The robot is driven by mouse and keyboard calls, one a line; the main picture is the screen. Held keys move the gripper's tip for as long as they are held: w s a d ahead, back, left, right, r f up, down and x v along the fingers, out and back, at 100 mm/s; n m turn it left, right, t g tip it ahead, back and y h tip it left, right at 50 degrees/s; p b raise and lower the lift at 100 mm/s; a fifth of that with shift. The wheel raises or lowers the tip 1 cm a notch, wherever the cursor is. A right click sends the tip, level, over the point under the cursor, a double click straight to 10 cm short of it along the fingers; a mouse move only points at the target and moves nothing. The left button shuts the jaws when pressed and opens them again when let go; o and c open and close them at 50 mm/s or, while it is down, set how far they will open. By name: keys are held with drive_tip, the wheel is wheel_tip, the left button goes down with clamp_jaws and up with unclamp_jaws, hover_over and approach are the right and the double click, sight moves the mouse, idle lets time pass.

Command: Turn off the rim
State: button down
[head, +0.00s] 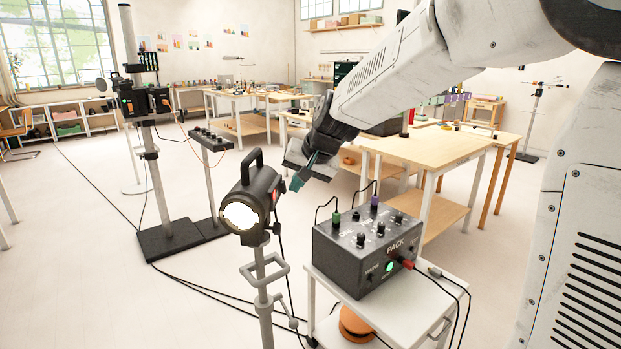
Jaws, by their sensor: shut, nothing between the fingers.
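A black lamp head (255,193) on a grey stand faces left, its round lens bright white. No readable label marks it as the rim. To its right, a dark box marked PACK (345,268) carries several black knobs and switches on top; its smaller lettering is hard to read. A green light (389,267) glows on its front, beside a red plug (407,264). Green and purple plugs with cables stand at its back edge. My gripper (297,182) is shut and empty, pointing down in the air above and behind the box's left side, apart from it in the picture.
The box stands on a white cart (425,300) with an orange cable reel (355,324) below. Wooden tables (430,148) stand behind. Cables cross the open floor.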

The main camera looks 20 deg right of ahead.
drive_tip(key=shift+w+a, duration=0.1)
drive_tip(key=shift+a, duration=0.15)
